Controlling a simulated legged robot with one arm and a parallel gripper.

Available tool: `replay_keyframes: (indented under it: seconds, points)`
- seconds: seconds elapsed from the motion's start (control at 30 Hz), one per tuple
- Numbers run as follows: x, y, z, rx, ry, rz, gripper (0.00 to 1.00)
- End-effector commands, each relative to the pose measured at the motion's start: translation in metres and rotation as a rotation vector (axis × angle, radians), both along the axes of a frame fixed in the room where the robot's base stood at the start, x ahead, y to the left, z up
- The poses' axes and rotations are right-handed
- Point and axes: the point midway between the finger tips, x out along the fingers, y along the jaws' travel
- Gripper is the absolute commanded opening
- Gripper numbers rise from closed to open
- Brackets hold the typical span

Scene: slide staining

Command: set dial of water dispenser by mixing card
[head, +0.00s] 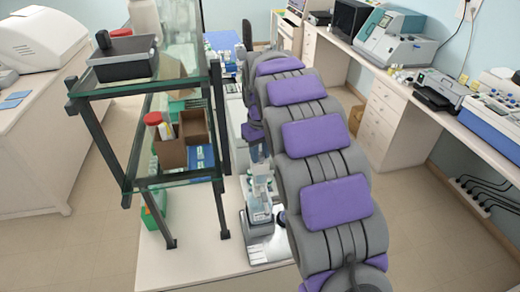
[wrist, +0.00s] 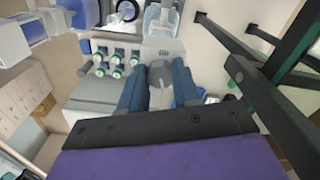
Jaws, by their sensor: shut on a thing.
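In the wrist view the two dark blue fingers of my gripper (wrist: 158,88) reach over a pale bench unit. They are shut on a grey rounded knob (wrist: 160,72), which looks like the dial of the water dispenser; any marks on it are too small to read. A light panel (wrist: 100,44) with several green-and-white capped vials (wrist: 118,57) lies just left of the fingers. I cannot make out a mixing card in either view. In the head view my purple and grey arm hides my gripper and whatever it holds.
A glass-shelved rack (head: 146,185) with dark posts stands close left of my arm; its posts (wrist: 265,95) also show at right in the wrist view. A silver-based device (head: 266,240) sits beside my arm. The right bench (head: 405,90) carries several instruments.

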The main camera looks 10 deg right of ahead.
Motion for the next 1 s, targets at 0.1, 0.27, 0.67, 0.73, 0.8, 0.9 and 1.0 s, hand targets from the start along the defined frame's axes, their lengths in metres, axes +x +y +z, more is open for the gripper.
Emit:
replay_keyframes:
  seconds: [0.1, 0.27, 0.67, 0.73, 0.8, 0.9, 1.0]
  points:
    - [-0.0004, 0.0006, 0.0014, 0.0, 0.001, -0.091, 0.01]
    - [-0.0012, 0.0011, 0.0009, 0.0, 0.003, -0.196, 0.01]
    - [-0.0015, 0.0016, 0.0001, -0.001, 0.003, -0.327, 0.01]
    - [-0.0014, 0.0016, 0.0, -0.001, 0.003, -0.334, 0.01]
    - [-0.0014, 0.0015, -0.0001, -0.001, 0.003, -0.337, 0.01]
    - [-0.0014, 0.0015, -0.0002, -0.001, 0.003, -0.337, 0.01]
    - [-0.0013, 0.0016, -0.0001, -0.001, 0.003, -0.337, 0.01]
